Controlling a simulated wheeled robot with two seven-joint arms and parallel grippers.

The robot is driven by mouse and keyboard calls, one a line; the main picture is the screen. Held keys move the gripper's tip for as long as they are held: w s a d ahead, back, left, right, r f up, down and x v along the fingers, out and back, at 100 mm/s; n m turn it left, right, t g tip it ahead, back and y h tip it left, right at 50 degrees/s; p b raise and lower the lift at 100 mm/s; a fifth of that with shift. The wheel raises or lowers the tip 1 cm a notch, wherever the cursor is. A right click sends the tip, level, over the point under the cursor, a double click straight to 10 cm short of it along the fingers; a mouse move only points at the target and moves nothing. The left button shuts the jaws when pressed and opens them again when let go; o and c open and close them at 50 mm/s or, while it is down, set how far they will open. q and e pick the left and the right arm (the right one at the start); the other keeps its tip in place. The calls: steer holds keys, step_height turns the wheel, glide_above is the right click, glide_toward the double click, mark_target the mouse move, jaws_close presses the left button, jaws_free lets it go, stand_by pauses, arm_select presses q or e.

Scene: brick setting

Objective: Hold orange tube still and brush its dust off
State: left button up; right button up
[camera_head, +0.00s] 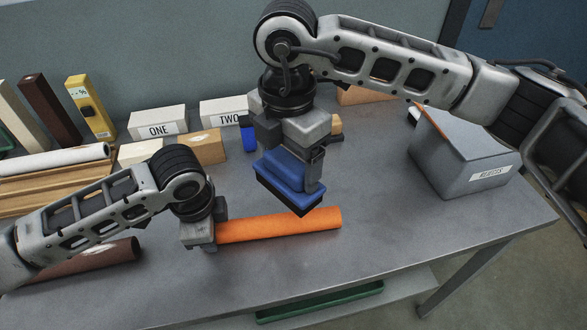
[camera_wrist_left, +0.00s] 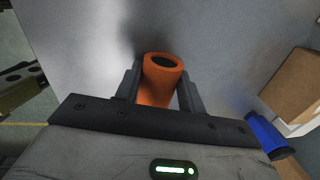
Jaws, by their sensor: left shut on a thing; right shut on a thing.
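The orange tube (camera_head: 285,224) lies lengthwise on the grey table. My left gripper (camera_head: 204,234) is shut on its left end. In the left wrist view the open end of the tube (camera_wrist_left: 161,70) shows between the two fingers of the left gripper (camera_wrist_left: 161,92). My right gripper (camera_head: 302,150) is shut on a blue brush (camera_head: 284,170) with dark bristles pointing down. The brush is over the middle of the tube, slightly behind it; I cannot tell whether the bristles touch it. Dust on the tube is too faint to make out.
Boxes labelled ONE (camera_head: 157,121) and TWO (camera_head: 222,110) stand at the back. A blue item (camera_head: 247,135) is behind the brush. A grey labelled bin (camera_head: 462,158) stands right. A brown tube (camera_head: 90,260) lies left, partly under my left arm. The table right of the orange tube is clear.

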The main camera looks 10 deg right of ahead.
arm_select(q)
steer(key=o, duration=1.3)
steer(key=shift+c, duration=0.2)
step_height(320, 180, up, 12)
steer(key=s, duration=0.1)
steer(key=shift+s, duration=0.3)
